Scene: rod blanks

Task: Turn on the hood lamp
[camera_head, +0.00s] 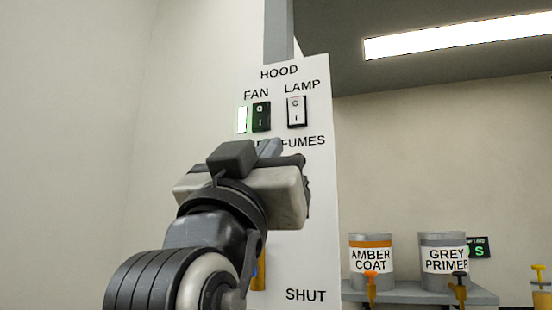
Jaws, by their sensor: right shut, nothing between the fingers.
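A white upright panel labelled HOOD (318,190) stands in the middle of the view. Under the word LAMP is a light-coloured rocker switch (296,112). Under FAN, to its left, is a dark rocker switch (261,117) with a lit green indicator (242,120) beside it. My right gripper (274,148) is in front of the panel, below the two switches, its fingers pointing up toward them. It is shut with nothing in it. The gripper and arm hide part of the lower lettering. I cannot tell whether it touches the panel. My left gripper is out of view.
A grey shelf (420,292) at the right holds an AMBER COAT can (371,262) and a GREY PRIMER can (443,260). A lit strip light (455,36) is overhead. A yellow part (259,272) shows behind my arm, left of the word SHUT.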

